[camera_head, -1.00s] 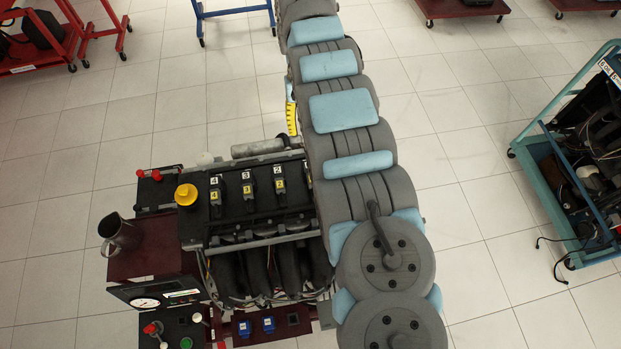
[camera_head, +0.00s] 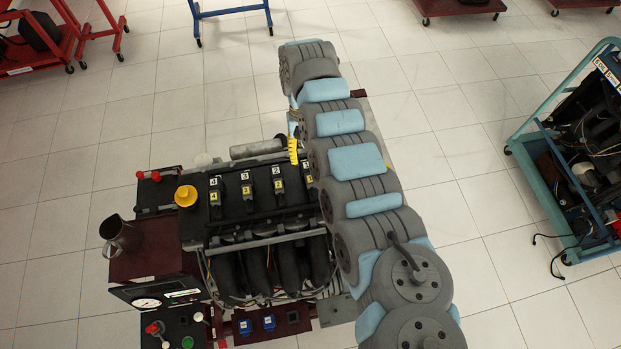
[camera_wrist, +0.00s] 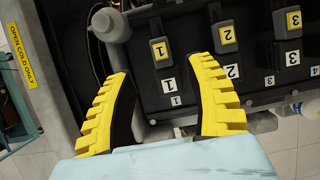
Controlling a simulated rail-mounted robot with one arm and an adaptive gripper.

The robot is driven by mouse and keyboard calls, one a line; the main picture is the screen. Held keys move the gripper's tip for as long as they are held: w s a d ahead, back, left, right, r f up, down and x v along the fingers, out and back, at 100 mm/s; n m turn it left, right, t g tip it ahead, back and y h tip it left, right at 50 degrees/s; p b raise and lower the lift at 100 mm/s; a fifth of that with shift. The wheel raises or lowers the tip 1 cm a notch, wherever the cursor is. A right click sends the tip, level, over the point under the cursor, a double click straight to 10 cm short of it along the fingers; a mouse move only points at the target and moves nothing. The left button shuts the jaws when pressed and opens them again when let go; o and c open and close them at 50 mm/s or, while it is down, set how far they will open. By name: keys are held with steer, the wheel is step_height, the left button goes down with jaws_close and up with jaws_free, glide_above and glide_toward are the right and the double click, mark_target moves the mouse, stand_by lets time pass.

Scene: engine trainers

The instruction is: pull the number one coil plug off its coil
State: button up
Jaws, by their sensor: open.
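In the wrist view the number one coil plug (camera_wrist: 161,49) is a dark block with a yellow "1" tag, seated on the black engine cover. A white "1" label (camera_wrist: 175,100) is on the cover nearby. My gripper (camera_wrist: 160,66) is open, with its yellow toothed fingers apart and nothing held. In the picture, the plug lies between and slightly beyond the fingertips; the height gap is hard to judge. In the head view one yellow finger (camera_head: 293,150) shows at the cover's far edge, and my arm mostly hides the number one coil.
The number two coil (camera_wrist: 226,37) and number three coil (camera_wrist: 292,22) stand in a row beside it. A dark hose and round part (camera_wrist: 109,25) lie to the left. A yellow cap (camera_head: 186,195) and metal jug (camera_head: 119,235) are on the trainer's left side.

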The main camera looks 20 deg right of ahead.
mark_target(310, 179)
steer(key=p+x, duration=0.1)
steer(key=x, duration=0.7)
steer(key=shift+s+f, duration=0.2)
steer(key=shift+f, duration=0.15)
jaws_close()
